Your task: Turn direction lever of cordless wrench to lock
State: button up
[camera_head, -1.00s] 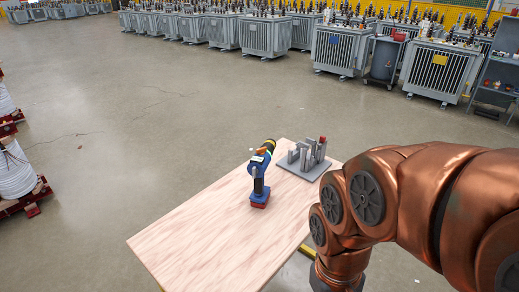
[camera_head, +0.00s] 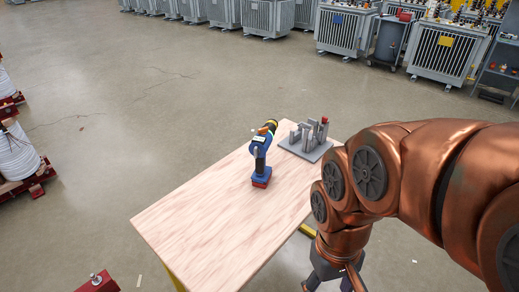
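The cordless wrench (camera_head: 262,160) stands upright on the wooden table (camera_head: 205,220) near its far edge. It has a blue body, a dark grip, a red base and a black and yellow head pointing away to the upper right. Its direction lever is too small to make out. My gripper (camera_head: 334,284) is at the bottom of the head view, to the right of the table and apart from the wrench. It is partly cut off by the frame edge, so its opening is unclear.
A grey fixture (camera_head: 306,141) with upright blocks and a red part stands right of the wrench. The front of the table is clear. Grey transformers (camera_head: 343,30) line the back. A white coil (camera_head: 15,155) on red supports stands at the left, with open floor between.

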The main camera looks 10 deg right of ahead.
aim_at(263, 131)
jog(key=u, duration=0.15)
jog(key=k, duration=0.4)
jog(key=u, duration=1.1)
